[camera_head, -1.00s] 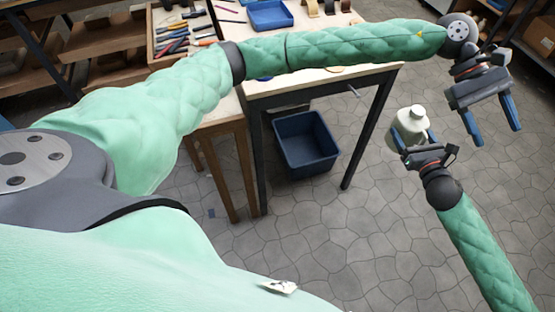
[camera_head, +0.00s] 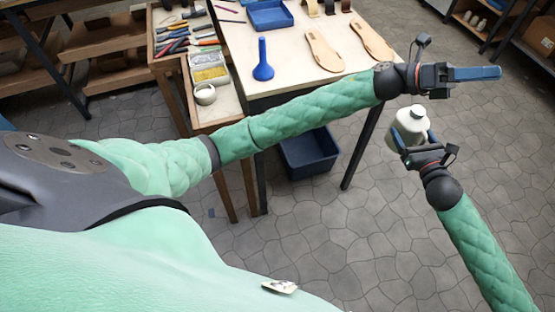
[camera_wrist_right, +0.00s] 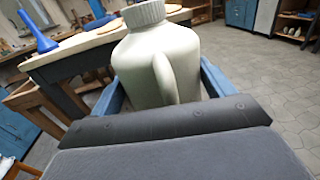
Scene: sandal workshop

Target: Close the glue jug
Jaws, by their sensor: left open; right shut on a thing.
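The glue jug (camera_head: 411,126) is a pale, off-white jug held upright above the floor, right of the bench. My right gripper (camera_head: 416,142) is shut on it, with the blue fingers on either side of its body. In the right wrist view the jug (camera_wrist_right: 160,62) shows its handle facing the camera. A ribbed cap (camera_wrist_right: 144,13) sits on its neck, cut by the top edge; I cannot tell whether it is tight. My left gripper (camera_head: 484,73) is open and empty, above and right of the jug. Its fingers point right, seen nearly edge-on.
The stone floor (camera_head: 330,230) is clear around the jug.

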